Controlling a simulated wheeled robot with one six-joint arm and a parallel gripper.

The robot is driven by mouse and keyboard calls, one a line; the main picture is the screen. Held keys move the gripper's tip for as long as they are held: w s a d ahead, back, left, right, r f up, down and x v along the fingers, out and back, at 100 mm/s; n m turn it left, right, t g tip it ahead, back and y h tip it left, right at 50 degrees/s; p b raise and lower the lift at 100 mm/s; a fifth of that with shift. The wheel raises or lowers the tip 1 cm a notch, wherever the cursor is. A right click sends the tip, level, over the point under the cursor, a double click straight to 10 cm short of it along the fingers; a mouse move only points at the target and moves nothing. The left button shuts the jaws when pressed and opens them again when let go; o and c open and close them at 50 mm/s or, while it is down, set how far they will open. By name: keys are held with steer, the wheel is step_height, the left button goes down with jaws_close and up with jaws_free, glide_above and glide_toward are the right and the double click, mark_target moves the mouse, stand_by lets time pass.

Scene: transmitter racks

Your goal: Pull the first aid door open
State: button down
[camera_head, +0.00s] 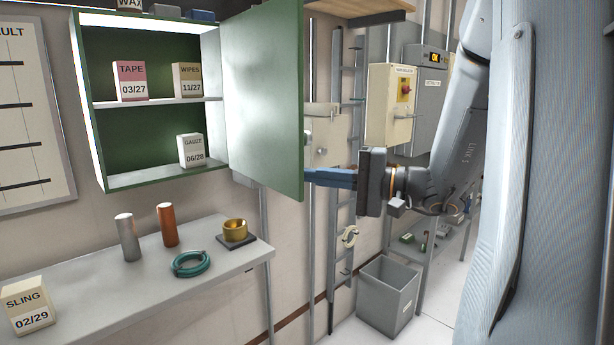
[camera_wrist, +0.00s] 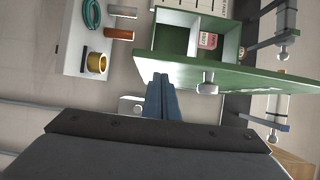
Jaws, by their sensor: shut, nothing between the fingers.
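The green first aid door (camera_head: 264,105) stands swung wide open from its cabinet (camera_head: 122,180), and the shelves inside are exposed. In the wrist view the door (camera_wrist: 255,78) shows nearly edge-on, with a pale knob (camera_wrist: 208,82) on its outer side. My gripper (camera_head: 308,177) is shut and empty, on the outer side of the door near its lower free edge. In the wrist view the blue fingers (camera_wrist: 160,82) lie together to the left of the knob. Whether the tips touch the door I cannot tell.
The cabinet holds a tape box (camera_head: 130,82), a wipes box (camera_head: 187,80) and a gauze box (camera_head: 191,151). A shelf (camera_head: 110,290) below carries cylinders, a teal coil and a brass ring. A ladder (camera_head: 343,215) and a grey bin (camera_head: 390,297) stand right of the door.

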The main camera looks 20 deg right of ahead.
steer(key=b+v, duration=0.4)
steer(key=v, duration=0.8)
steer(key=s+a+f+n+g+h, duration=0.1)
steer(key=s+a+f+g+h, duration=0.15)
steer(key=a+f+g, duration=0.85)
steer(key=s+a+f+n+h, duration=0.1)
steer(key=f+h, duration=0.4)
steer(key=f, duration=0.5)
steer(key=s+a+f+n+h, duration=0.2)
steer(key=f+n+h, duration=0.4)
steer(key=f, duration=0.3)
steer(key=shift+s+f, duration=0.4)
steer(key=shift+s, duration=0.2)
